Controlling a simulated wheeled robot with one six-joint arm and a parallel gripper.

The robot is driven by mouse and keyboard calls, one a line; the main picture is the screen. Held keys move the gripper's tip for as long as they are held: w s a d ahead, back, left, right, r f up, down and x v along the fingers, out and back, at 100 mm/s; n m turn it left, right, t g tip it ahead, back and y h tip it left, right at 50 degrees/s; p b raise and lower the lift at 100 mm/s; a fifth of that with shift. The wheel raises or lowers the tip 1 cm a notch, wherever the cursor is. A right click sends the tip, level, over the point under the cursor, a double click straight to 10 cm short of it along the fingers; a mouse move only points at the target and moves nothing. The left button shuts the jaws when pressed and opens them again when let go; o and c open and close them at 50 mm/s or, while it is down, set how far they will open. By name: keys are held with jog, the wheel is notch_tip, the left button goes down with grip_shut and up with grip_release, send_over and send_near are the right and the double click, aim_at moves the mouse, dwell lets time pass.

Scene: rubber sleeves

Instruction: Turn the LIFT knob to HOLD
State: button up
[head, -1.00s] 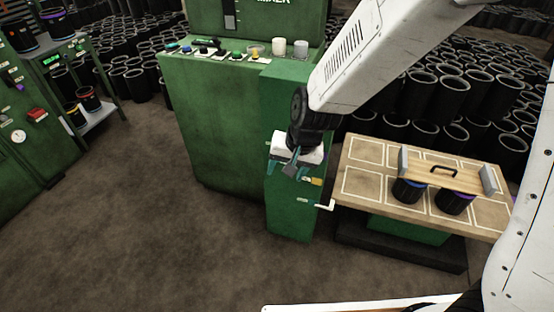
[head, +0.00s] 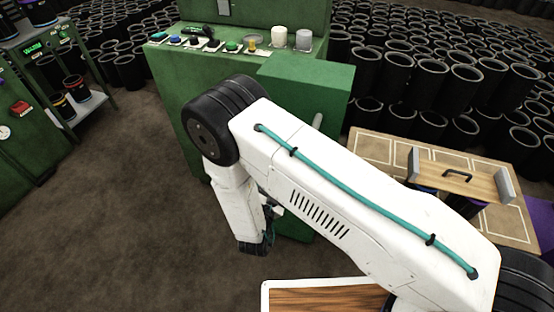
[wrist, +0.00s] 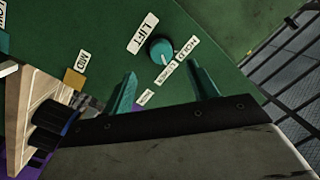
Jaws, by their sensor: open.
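In the wrist view the round teal LIFT knob (wrist: 161,50) sits on a green panel (wrist: 215,35), beside the LIFT label (wrist: 142,34). The HOLD label (wrist: 186,48) is to its right, with a smaller label, perhaps LOWER, below. A white mark on the knob points down, slightly right, toward the smaller label. My gripper (wrist: 163,82) is open and empty. Its two teal fingers lie apart, below the knob in the picture, and do not touch it. In the head view my arm hides the knob, and my gripper shows only partly.
A MID label (wrist: 75,79) and a wooden board edge (wrist: 40,90) are at the left in the wrist view. In the head view a wooden table (head: 380,150) with a handled board (head: 460,178) stands right. Black sleeves (head: 460,85) crowd behind. The floor at left is clear.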

jog(key=x, duration=0.8)
jog(key=shift+r, duration=0.2)
jog(key=c, duration=1)
